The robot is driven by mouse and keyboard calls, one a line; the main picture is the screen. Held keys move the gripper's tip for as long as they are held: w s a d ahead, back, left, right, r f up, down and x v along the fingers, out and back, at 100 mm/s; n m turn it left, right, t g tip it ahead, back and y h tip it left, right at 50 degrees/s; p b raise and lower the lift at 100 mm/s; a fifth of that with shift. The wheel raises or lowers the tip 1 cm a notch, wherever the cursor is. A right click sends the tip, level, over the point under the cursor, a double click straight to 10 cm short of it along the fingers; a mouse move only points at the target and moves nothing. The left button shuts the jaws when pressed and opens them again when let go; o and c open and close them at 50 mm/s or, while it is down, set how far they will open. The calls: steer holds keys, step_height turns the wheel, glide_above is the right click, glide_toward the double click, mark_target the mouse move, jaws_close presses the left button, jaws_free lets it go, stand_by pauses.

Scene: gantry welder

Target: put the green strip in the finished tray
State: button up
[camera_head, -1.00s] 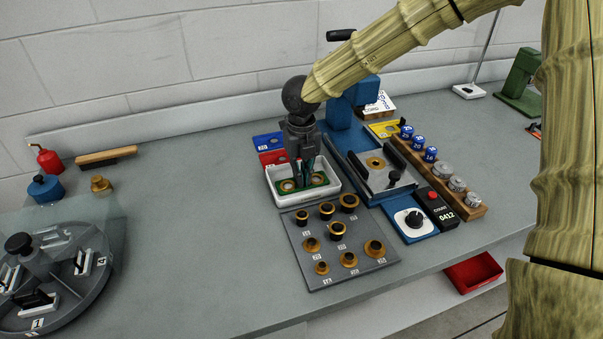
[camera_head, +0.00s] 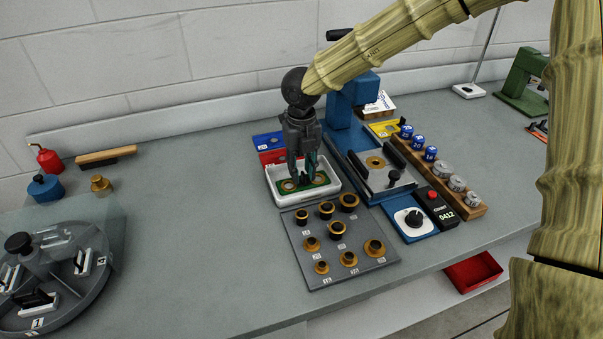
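The green strip (camera_head: 319,181) lies in the white tray (camera_head: 333,196), left of the blue press. It is a flat plate with a round gold-ringed hole towards each end. My gripper (camera_head: 302,179) points down over the middle of the strip, its fingertips low inside the tray. The fingers look spread apart, with a gap between them. They hide part of the strip's middle, and I cannot tell whether they touch it. No label reading "finished" shows on the tray.
A grey plate (camera_head: 348,275) with several gold bushings stands directly in front of the tray. The blue press (camera_head: 341,108) stands behind right, with its flat bed beside the tray. A rotary carousel (camera_head: 85,290) is far left. The bench between carousel and tray is clear.

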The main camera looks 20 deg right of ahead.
mark_target(302, 172)
step_height(302, 172, up, 10)
steer(key=shift+r, duration=0.25)
stand_by(0.4)
